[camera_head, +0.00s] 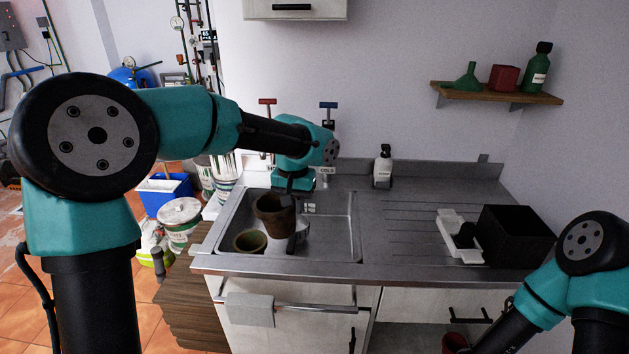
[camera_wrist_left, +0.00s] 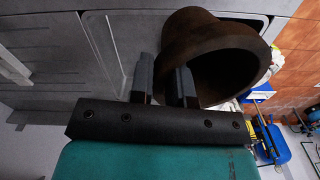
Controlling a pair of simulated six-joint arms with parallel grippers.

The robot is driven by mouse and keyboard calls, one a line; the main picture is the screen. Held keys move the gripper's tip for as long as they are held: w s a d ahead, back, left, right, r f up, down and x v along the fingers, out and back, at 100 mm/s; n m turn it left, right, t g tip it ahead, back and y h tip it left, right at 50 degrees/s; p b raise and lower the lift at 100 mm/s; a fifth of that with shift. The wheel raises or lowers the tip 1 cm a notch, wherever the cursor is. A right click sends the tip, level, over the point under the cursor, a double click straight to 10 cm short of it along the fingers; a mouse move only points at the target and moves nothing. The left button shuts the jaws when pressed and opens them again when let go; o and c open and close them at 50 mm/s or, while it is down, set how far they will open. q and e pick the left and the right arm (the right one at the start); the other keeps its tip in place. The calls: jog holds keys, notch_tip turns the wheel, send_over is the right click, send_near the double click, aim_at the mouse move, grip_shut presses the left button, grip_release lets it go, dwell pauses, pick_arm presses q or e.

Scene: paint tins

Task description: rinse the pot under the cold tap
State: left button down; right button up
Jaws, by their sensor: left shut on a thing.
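My left gripper (camera_head: 293,238) is over the sink, shut on a brown pot (camera_head: 272,212). The left wrist view shows the fingers (camera_wrist_left: 164,78) at the wall of this pot (camera_wrist_left: 205,38); its open mouth is turned partly toward that camera. A second, greenish-brown pot (camera_head: 250,241) stands in the left part of the sink (camera_head: 335,238), below the held one. The hot tap has a red handle (camera_head: 267,101). My left arm hides the spouts. My right gripper is out of view.
On the drainboard (camera_head: 400,225) are a white tray (camera_head: 452,226) and a black box (camera_head: 515,236). A white bottle (camera_head: 383,166) stands at the back. A towel rail (camera_head: 315,307) runs along the front. The drainboard's middle is clear.

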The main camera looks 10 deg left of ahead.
pick_arm(q)
jog(key=shift+a, duration=0.2)
dwell(0.5)
jog(key=shift+s+a, duration=0.1)
jog(key=shift+a, duration=0.25)
jog(key=shift+d, duration=0.25)
dwell(0.4)
jog(key=shift+d, duration=0.3)
jog(key=shift+a, duration=0.3)
dwell(0.4)
jog(key=shift+a, duration=0.25)
jog(key=shift+d, duration=0.3)
dwell(0.4)
jog(key=shift+d, duration=0.25)
